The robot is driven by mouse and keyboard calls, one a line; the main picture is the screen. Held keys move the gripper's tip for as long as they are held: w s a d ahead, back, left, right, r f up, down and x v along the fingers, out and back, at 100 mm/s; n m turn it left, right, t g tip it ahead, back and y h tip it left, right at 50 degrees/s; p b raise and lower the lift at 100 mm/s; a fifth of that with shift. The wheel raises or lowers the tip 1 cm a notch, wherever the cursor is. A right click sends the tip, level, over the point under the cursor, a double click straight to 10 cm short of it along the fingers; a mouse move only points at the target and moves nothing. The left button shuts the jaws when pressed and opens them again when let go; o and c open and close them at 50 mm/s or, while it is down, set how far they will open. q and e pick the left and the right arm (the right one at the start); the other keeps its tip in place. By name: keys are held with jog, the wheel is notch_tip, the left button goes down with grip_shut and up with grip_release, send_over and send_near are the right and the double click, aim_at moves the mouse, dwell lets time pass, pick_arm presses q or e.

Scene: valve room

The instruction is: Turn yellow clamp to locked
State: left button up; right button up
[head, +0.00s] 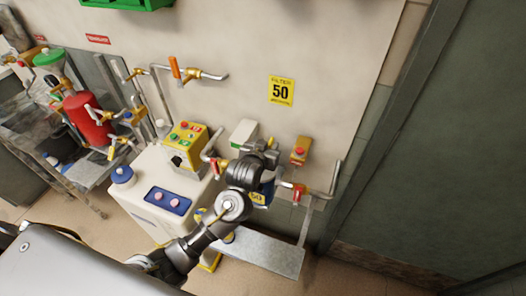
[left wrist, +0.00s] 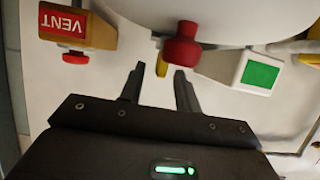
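A small yellow piece (left wrist: 163,66), which looks like the yellow clamp's handle, shows in the left wrist view just beyond my fingertips, under a pale rounded body. I cannot make out its setting. My left gripper (left wrist: 159,72) has its two fingers apart, with the yellow piece seen in the gap and no clear contact. The blue filter housing (head: 267,190) with a yellow "50" label shows partly behind my arm. My right gripper is not in view.
A red knob (left wrist: 182,46) is close beside the right fingertip. A white box with a green face (left wrist: 259,74) is to the right, and a VENT box (left wrist: 75,27) with a red button to the left. Pipes with a red-handled valve (head: 298,194) run beside the filter.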

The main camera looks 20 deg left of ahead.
pick_arm(q)
jog(key=p+v, duration=0.1)
jog(key=v, duration=0.8)
jog(key=shift+s+d+r, duration=0.1)
jog(key=shift+s, duration=0.05)
